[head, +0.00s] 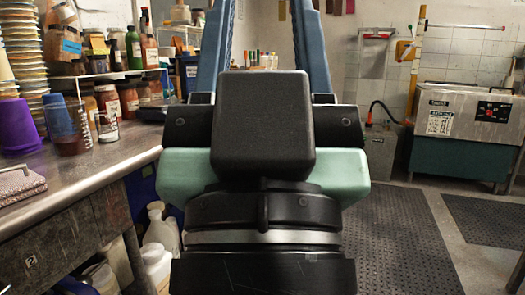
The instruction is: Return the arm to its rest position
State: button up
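Parts of my own arm and body fill the middle of the head view: a black rounded block, pale green side pieces, a dark ringed base and two blue-grey links rising to the top edge. No gripper fingers show, so my gripper is not in view, and I cannot tell whether it holds anything. My arm hides the floor and wall straight behind it.
A metal-topped workbench (75,172) runs along the left, with a purple cup (18,128), blue cups (60,120) and several jars. White jugs (157,262) stand below it. Dark mats (408,235) lie on open floor.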

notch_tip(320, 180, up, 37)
jog(key=p, duration=3.4)
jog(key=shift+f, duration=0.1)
